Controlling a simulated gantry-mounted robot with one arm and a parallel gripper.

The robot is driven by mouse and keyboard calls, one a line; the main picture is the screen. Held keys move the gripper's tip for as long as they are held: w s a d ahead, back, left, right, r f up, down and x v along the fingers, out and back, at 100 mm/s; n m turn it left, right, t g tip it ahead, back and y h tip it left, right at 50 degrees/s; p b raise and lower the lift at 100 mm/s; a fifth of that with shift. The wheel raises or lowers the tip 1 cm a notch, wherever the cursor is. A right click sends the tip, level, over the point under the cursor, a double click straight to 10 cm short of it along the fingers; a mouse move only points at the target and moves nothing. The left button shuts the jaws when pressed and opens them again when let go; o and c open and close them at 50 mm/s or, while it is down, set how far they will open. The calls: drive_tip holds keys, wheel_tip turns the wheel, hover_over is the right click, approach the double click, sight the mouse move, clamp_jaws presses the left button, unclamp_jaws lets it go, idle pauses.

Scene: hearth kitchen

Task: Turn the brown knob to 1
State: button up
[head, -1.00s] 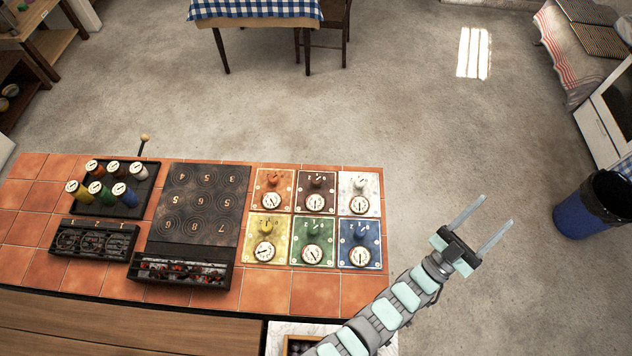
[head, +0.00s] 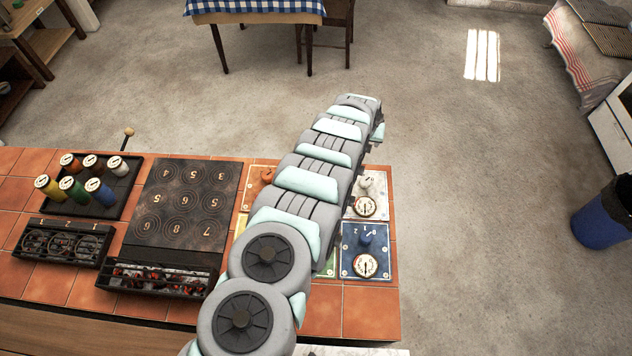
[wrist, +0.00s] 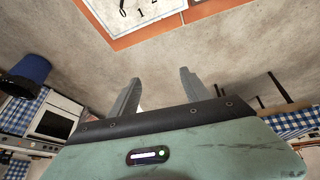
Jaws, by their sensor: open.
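The brown knob and its panel are hidden behind my arm in the head view. The orange knob (head: 267,176) shows left of my arm. The white knob (head: 366,186) and the blue knob (head: 367,237) show right of it, each above a round dial. The yellow and green panels are mostly covered. In the wrist view, my gripper (wrist: 160,77) is open and empty. A white panel (wrist: 148,12) with numbers, including 0 and 1, lies beyond the fingertips at the top edge. In the head view the fingers are hidden at the arm's far end.
A tiled counter (head: 370,310) carries the panels, a dark hob (head: 187,205), a grill with glowing coals (head: 160,278) and a tray of coloured canisters (head: 75,185). A blue bin (head: 600,222) stands at the right.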

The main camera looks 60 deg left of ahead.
drive_tip(key=s+r+n+g+h+b, duration=0.1)
drive_tip(key=s+g+h, duration=0.1)
drive_tip(key=s, duration=0.7)
drive_tip(key=s+r+n+g+h+b, duration=0.1)
drive_tip(key=s+r+g, duration=0.1)
drive_tip(key=s, duration=0.7)
drive_tip(key=shift+w+d+f+b, duration=0.15)
drive_tip(key=shift+f+b, duration=0.1)
drive_tip(key=shift+f, duration=1.55)
drive_tip(key=shift+w+d+f+b, duration=0.1)
drive_tip(key=shift+d+f+b, duration=0.1)
drive_tip(key=shift+f, duration=1.65)
drive_tip(key=shift+w+d+f+b, duration=0.1)
drive_tip(key=shift+f+b, duration=0.15)
drive_tip(key=shift+f, duration=1.55)
clamp_jaws()
